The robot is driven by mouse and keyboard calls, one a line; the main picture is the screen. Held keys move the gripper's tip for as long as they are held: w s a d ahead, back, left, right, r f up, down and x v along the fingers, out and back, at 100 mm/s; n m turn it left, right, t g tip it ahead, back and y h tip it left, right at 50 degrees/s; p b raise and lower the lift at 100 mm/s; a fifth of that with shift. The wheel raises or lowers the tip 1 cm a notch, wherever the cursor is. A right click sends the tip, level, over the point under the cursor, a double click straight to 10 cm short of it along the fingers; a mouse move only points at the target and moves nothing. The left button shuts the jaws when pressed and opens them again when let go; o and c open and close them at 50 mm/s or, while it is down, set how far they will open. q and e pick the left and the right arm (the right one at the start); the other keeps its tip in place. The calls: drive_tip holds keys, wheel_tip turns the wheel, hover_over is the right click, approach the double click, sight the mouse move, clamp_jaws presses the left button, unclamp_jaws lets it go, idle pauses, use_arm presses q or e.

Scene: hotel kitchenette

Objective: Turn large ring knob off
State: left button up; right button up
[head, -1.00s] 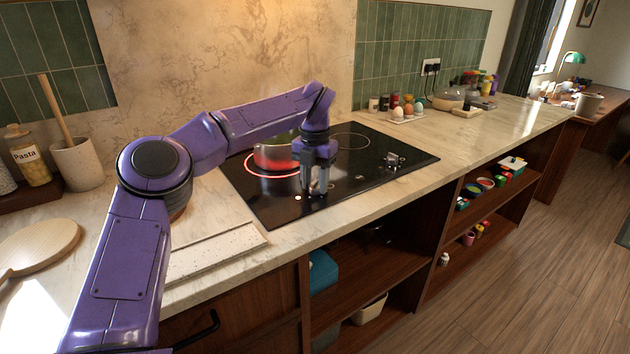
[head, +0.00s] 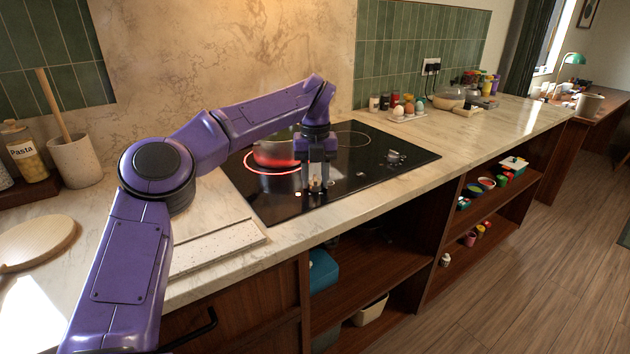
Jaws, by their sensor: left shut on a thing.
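The black cooktop (head: 380,172) is set in the counter. A ring on its left side glows red (head: 250,168), with a pot (head: 275,153) on it, partly hidden behind my left gripper. My left gripper (head: 316,186) points down at the front edge of the cooktop. It is shut on a small knob (head: 316,184) there, mostly hidden between the fingers. My right gripper is not in view.
A second, unlit ring (head: 352,139) lies behind right, and a small dark item (head: 395,157) sits on the cooktop's right side. A speckled board (head: 215,248) lies left of the cooktop. An egg tray (head: 405,115) stands behind. The counter at right is mostly clear.

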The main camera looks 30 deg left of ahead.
sight(315, 178)
use_arm(q)
drive_tip(key=n+b, duration=0.1)
drive_tip(key=n, duration=0.3)
drive_tip(key=shift+f+b, duration=0.1)
drive_tip(key=shift+b, duration=0.3)
drive_tip(key=shift+n+b, duration=0.35)
drive_tip(key=shift+n, duration=0.85)
drive_tip(key=o, duration=1)
drive_tip(key=shift+o, duration=0.2)
wheel_tip(315, 178, up, 11)
drive_tip(key=p, duration=0.4)
drive_tip(key=shift+f, duration=0.1)
